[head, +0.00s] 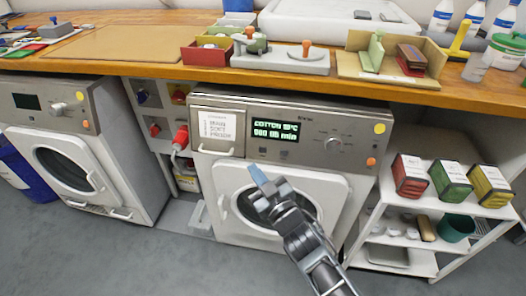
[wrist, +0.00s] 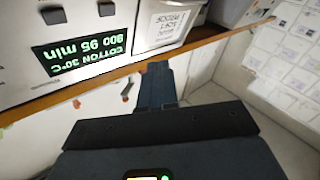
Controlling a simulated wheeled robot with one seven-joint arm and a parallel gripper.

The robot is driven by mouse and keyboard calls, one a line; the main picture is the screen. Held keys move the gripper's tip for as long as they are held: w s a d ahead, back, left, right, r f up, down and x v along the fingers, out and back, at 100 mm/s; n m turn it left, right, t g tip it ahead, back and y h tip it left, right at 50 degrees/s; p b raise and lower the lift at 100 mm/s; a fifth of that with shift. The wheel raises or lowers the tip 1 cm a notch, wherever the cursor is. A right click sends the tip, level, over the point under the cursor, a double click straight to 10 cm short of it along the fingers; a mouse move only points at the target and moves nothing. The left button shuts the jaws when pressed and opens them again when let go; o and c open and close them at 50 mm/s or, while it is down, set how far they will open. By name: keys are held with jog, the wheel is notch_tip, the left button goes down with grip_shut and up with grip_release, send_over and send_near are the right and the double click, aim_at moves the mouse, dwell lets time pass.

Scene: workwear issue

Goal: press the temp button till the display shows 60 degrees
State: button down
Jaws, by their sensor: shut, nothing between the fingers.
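The middle washing machine (head: 305,180) has a lit green display (head: 275,130). The display also shows upside down in the wrist view (wrist: 82,55), where it seems to read COTTON 30°C; the digits are hard to read in the head view. Two small dark buttons, a left one (head: 262,151) and a right one (head: 284,155), sit below the display. Their labels are too small to read, so I cannot tell which is temp. My gripper (head: 258,173) is shut and empty, in front of the machine below the buttons. Its narrow fingers (wrist: 157,82) show no visible contact with a button.
A round knob (head: 332,144) is right of the display, and a labelled drawer (head: 217,130) is left of it. A wooden worktop (head: 150,62) with trays runs above. Another washer (head: 70,150) stands left; a white shelf (head: 440,205) with boxes stands close on the right.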

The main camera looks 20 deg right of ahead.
aim_at(263, 150)
jog(key=shift+w, duration=0.1)
jog(key=shift+w+d+f+p, duration=0.15)
jog(key=shift+w+d+f, duration=0.3)
jog(key=shift+w+d, duration=0.5)
jog(key=shift+w+d+f+p, duration=0.15)
jog(key=shift+w+d+f, duration=0.4)
jog(key=shift+w, duration=0.7)
jog(key=shift+w+d+f+p, duration=0.15)
jog(key=shift+w+d+f, duration=0.15)
jog(key=shift+w+d, duration=0.75)
jog(key=shift+w, duration=0.15)
jog(key=shift+w+d+f, duration=0.15)
jog(key=shift+w+d, duration=0.05)
jog(key=shift+w, duration=0.05)
jog(key=shift+w+d+f, duration=0.1)
jog(key=shift+w+d, duration=0.05)
jog(key=shift+w, duration=0.1)
dwell(0.4)
dwell(0.4)
jog(key=shift+s+a+r, duration=0.25)
jog(key=shift+s+a, duration=0.15)
jog(key=shift+s, duration=0.2)
